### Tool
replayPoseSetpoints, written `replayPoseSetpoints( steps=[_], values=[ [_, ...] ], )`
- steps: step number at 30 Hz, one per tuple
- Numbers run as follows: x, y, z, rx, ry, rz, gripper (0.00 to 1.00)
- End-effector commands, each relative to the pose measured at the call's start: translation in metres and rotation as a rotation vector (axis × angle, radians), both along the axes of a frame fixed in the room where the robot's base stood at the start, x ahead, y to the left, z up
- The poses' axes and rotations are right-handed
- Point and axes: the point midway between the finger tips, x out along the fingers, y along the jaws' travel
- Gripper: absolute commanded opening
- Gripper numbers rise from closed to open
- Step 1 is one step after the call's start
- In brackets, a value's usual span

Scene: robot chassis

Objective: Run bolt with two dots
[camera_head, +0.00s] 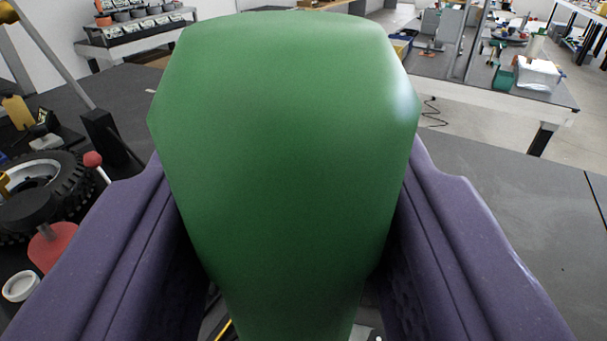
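My gripper (288,170) shows as two purple fingers, one at each side of the picture. They are closed against a large smooth green object (285,110), which fills the middle of the view between them. Only its broad green face shows, so I cannot tell what it is; its lower end runs out of the frame. No bolt and no dots can be made out. Whatever lies straight ahead and below is hidden behind the green object.
A wheel with a black tyre (75,180), a red-knobbed lever (93,160) and a white ring (20,287) are at the left. A grey surface (520,200) at the right is clear. Cluttered workbenches (490,95) stand at the back right, and a bin rack (135,28) at the back left.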

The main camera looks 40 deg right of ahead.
Motion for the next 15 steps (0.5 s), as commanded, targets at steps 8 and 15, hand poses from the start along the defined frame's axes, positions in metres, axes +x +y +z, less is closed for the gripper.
replayPoseSetpoints(
  steps=[8,15],
  values=[
    [0.0,0.0,-0.008,-0.001,-0.002,0.0,0.09],
    [0.0,0.0,-0.034,-0.001,-0.003,0.001,0.09]
  ],
)
